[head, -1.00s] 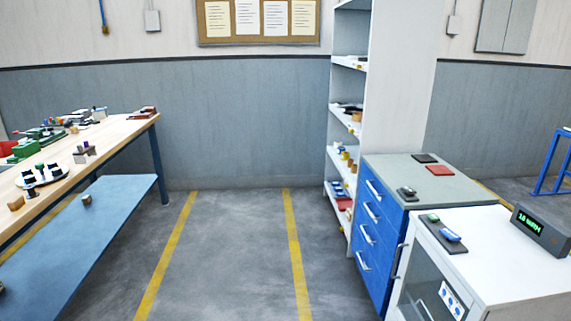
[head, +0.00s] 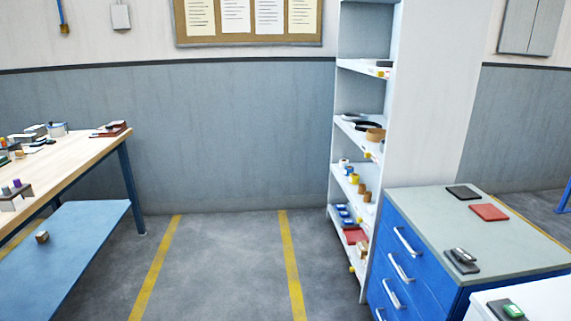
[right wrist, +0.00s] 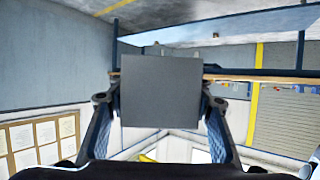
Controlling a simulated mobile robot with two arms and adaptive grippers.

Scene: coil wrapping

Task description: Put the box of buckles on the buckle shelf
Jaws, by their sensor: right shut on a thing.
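My right gripper (right wrist: 160,98) shows in the right wrist view, with a finger on each side of a plain dark grey box (right wrist: 160,82). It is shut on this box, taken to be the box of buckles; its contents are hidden. The white shelf unit (head: 425,110) stands right of centre in the head view, ahead of me. Its several shelves hold small things: dark and tan rings, small yellow and brown pieces, blue and red items low down. I cannot tell which shelf is for buckles. Neither gripper shows in the head view.
A blue drawer cabinet (head: 420,262) stands in front of the shelf unit's right side, with a white cabinet (head: 545,300) nearer. A wooden workbench (head: 85,150) with a blue lower shelf (head: 75,245) is at the left. The floor (head: 225,265) between yellow lines is clear.

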